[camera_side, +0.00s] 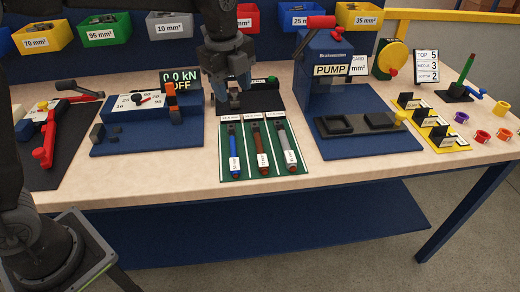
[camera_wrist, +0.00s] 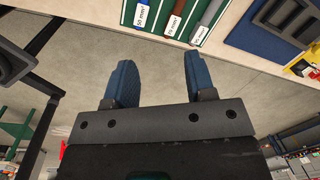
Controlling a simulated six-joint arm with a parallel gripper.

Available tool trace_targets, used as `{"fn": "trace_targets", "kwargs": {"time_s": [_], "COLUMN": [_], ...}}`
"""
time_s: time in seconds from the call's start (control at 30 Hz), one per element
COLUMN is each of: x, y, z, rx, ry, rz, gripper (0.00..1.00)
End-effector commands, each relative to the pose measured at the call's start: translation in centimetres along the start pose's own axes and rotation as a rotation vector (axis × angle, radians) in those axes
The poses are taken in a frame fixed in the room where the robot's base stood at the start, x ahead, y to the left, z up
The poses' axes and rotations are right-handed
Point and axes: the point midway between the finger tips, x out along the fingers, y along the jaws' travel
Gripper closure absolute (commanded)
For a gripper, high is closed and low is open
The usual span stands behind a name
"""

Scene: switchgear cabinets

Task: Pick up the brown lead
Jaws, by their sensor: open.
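The brown lead (camera_side: 262,150) lies in the middle of a green board (camera_side: 227,172), between a blue lead (camera_side: 234,150) on its left and a grey lead (camera_side: 287,148) on its right. Each has a white label. In the wrist view the brown lead (camera_wrist: 179,8) is at the top edge, partly cut off. My gripper (camera_side: 230,92) hangs near the board's back left end in the side view. In the wrist view its two blue fingers (camera_wrist: 158,64) are apart with nothing between them. The brown lead is beyond the fingertips, not touching them.
A blue press marked PUMP (camera_side: 331,70) stands right of the board. A blue tester (camera_side: 150,110) with an orange lever stands to the left. Coloured bins (camera_side: 176,25) line the back. Bare table lies in front of the board.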

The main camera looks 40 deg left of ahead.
Motion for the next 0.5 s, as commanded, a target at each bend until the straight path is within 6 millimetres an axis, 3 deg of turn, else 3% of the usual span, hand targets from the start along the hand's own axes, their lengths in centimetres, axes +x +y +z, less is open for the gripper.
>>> {"fn": "trace_targets", "kwargs": {"time_s": [0.1,0.2,0.5], "x": [2.9,4.6,7.8], "y": [-2.9,-4.3,-5.3], "z": [-0.6,-1.0,-1.4], "rx": [0.238,0.390,0.534], "ry": [0.014,0.027,0.043], "rz": [0.054,0.081,0.107], "gripper": [0.50,0.50,0.50]}}
